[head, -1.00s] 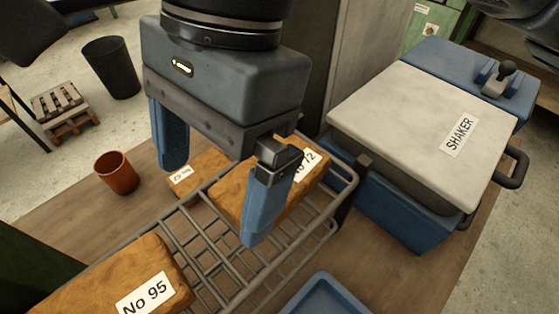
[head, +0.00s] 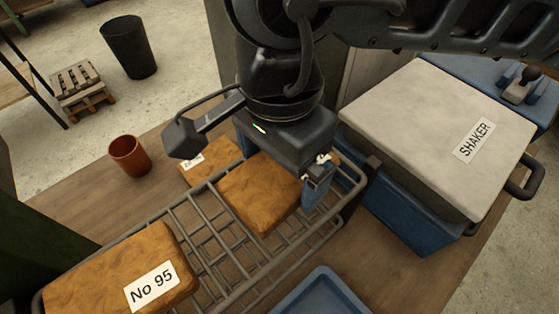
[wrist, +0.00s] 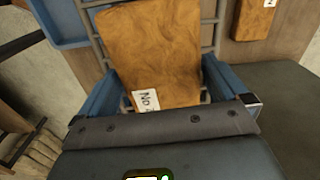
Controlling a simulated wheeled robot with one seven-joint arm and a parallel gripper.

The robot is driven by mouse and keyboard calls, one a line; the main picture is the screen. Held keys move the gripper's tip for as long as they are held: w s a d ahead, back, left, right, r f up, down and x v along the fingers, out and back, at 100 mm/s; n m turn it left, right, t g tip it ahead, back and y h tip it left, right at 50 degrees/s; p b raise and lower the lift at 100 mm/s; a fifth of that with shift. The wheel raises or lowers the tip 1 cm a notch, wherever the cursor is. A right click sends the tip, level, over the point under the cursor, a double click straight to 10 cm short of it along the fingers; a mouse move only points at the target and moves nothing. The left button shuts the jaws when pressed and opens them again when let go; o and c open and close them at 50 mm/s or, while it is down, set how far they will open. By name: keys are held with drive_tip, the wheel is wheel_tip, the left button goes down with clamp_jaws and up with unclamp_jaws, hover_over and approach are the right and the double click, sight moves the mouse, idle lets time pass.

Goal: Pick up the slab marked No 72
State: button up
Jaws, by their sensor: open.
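The slab marked No 72 (head: 257,195) is a brown block lying on the wire rack (head: 190,222). In the head view its label is mostly hidden by my gripper. In the wrist view the slab (wrist: 155,50) lies between the two blue fingers, its label showing only "No 7" before the gripper body covers it. My gripper (head: 280,175) is open over the slab's far end, one finger on either side; it also shows in the wrist view (wrist: 160,75). I cannot tell whether either finger touches the slab.
Another slab, No 95 (head: 95,270), lies at the rack's near left end. A smaller slab (head: 207,165) lies behind the rack, its label unreadable. A brown cup (head: 129,155) stands at left. A blue tray (head: 320,295) is in front, and the shaker box (head: 430,130) stands at right.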

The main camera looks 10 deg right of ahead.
drive_tip(key=shift+f, duration=0.35)
drive_tip(key=shift+c, duration=0.2)
drive_tip(key=c, duration=1)
drive_tip(key=shift+o, duration=0.2)
drive_tip(key=shift+r, duration=0.15)
